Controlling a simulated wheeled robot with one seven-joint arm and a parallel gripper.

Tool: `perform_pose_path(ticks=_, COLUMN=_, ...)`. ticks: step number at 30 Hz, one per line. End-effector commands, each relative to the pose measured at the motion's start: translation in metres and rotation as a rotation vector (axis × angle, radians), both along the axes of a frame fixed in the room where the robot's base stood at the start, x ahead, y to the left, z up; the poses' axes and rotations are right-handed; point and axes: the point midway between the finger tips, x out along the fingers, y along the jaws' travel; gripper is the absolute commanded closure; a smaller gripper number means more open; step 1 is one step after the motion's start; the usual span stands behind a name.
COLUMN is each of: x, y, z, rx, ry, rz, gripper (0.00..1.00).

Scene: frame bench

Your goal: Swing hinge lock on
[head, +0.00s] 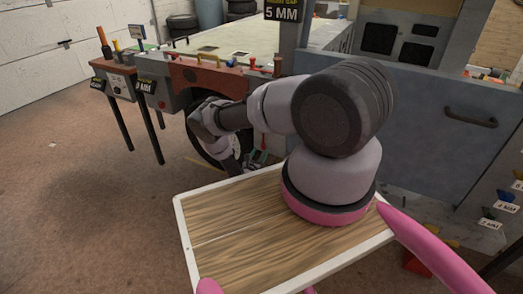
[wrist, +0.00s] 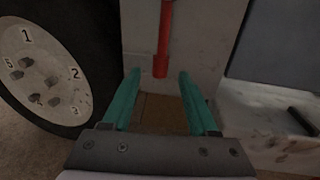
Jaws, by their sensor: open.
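A red bar (wrist: 163,40) hangs upright in front of a pale grey post in the wrist view; it may be the hinge lock, but I cannot tell for sure. Its lower end sits near the gap between my fingertips. My gripper (wrist: 159,78) has two teal fingers spread apart with nothing held between them. I cannot tell how far the bar is from the fingers in depth. In the head view my gripper (head: 257,160) is low beside the bench, partly hidden by my arm, and the hinge there is not clear.
A wheel (wrist: 45,75) with numbered bolts stands at the left in the wrist view. A grey bench panel with a drawer handle (head: 470,117) is at the right in the head view. Open floor (head: 80,200) lies to the left.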

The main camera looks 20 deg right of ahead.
Motion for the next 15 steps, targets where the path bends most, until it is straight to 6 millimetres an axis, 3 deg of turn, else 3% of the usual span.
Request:
perform_pose_path(ticks=6, x=0.019, y=-0.018, z=0.0, rx=0.001, ry=-0.001, rz=-0.002, gripper=0.4)
perform_pose_path(ticks=15, x=0.023, y=-0.022, z=0.0, rx=0.0, ry=0.0, rz=0.0, gripper=0.4)
